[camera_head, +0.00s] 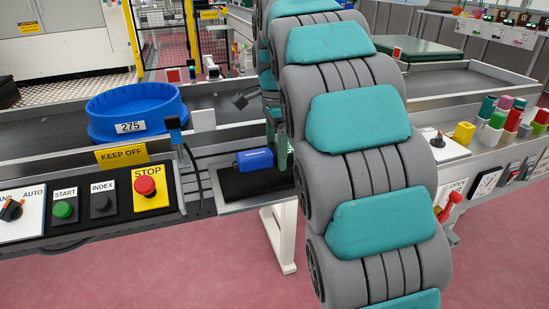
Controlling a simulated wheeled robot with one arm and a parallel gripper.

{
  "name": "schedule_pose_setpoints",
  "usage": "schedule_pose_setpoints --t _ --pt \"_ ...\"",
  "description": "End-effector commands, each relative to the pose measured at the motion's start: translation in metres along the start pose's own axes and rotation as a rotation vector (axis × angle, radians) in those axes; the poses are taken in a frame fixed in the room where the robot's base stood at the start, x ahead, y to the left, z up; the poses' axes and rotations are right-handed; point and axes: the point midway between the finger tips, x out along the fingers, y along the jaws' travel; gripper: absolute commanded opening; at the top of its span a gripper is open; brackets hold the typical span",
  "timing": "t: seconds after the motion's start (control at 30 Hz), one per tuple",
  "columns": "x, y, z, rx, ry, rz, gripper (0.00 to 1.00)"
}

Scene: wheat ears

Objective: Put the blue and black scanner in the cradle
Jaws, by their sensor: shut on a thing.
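The blue and black scanner (254,159) is right of centre-left, over a black pad in a shallow grey-edged tray (240,204). My gripper (281,152) is at the scanner's right end and is shut on it. My arm hides part of the gripper and of the tray's right side. I cannot tell whether the scanner touches the pad. An upright dark blue and black holder-like piece (174,123) with a black cable stands to the left, apart from the scanner. I cannot tell for sure which piece is the cradle.
A blue round bin (136,108) labelled 275 stands behind a yellow KEEP OFF sign (122,155). A control panel with a red STOP button (145,186) is at the left. Coloured cylinders (498,118) and a yellow block (464,133) stand at the right.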

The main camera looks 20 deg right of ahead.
Motion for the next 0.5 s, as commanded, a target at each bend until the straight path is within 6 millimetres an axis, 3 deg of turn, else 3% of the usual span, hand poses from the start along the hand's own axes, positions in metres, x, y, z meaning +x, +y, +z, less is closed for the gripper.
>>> schedule_pose_setpoints --t 0.27,0.5 --pt "0.004 -0.014 0.000 0.000 -0.001 0.004 0.16" --pt "0.028 -0.012 0.000 0.001 -0.001 0.007 0.16"
